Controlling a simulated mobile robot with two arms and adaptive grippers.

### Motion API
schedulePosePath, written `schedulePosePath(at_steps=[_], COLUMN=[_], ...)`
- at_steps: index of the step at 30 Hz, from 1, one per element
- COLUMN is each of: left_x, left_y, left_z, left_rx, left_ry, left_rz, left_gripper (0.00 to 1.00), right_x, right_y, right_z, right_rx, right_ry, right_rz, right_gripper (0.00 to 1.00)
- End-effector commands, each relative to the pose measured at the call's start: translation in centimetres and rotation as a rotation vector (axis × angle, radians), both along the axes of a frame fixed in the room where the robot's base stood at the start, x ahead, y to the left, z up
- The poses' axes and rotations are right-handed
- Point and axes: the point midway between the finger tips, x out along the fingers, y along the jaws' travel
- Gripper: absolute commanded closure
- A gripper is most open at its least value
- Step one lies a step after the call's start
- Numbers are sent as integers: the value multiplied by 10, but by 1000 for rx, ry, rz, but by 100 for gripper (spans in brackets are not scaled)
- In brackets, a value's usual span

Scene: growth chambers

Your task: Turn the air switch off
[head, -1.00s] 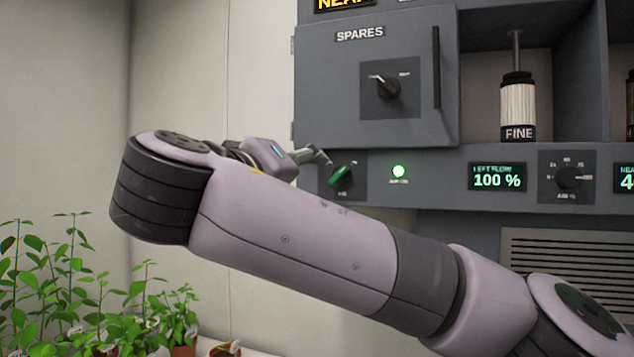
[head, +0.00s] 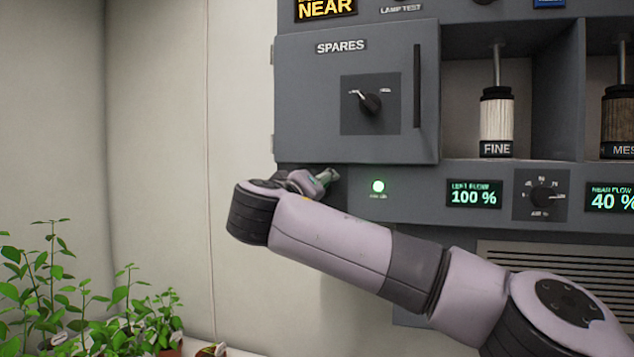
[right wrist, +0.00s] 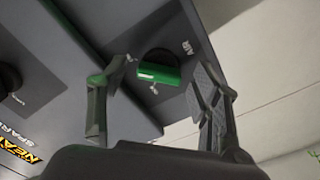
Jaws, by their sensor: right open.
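The air switch (right wrist: 160,74) has a green handle on a dark plate labelled AIR, seen in the right wrist view. My right gripper (right wrist: 156,72) is open, with one finger on each side of the green handle. Gaps show between the handle and both fingers in that view; I cannot tell how deep the fingers reach. In the head view my right gripper (head: 326,177) is at the lower left of the grey panel and hides most of the switch. A green lamp (head: 378,186) is lit just right of it. My left gripper is not in view.
The SPARES door (head: 340,75) with its black knob (head: 370,103) and bar handle is just above my gripper. A LEFT FLOW display (head: 474,193) reads 100 %, beside a dial (head: 541,196). Potted plants (head: 90,300) stand at lower left.

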Motion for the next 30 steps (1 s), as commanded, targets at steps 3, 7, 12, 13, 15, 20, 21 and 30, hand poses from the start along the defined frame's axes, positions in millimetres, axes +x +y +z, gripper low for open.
schedulePosePath(at_steps=[3,7,12,13,15,20,21,30], left_x=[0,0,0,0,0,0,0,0], left_y=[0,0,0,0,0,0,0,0], left_z=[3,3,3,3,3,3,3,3], left_rx=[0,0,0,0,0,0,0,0], left_ry=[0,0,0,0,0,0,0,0], left_rz=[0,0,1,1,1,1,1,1], left_gripper=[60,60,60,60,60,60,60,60], right_x=[6,7,7,6,6,6,6,6], right_y=[-2,-2,-2,-2,-2,-2,-2,-2], right_z=[0,0,0,0,0,0,0,0], right_rx=[0,0,0,0,0,0,0,0], right_ry=[1,0,0,0,0,0,0,0], right_rz=[-1,0,0,0,0,0,0,0], right_gripper=[42,42,44,45,50,61,64,84])
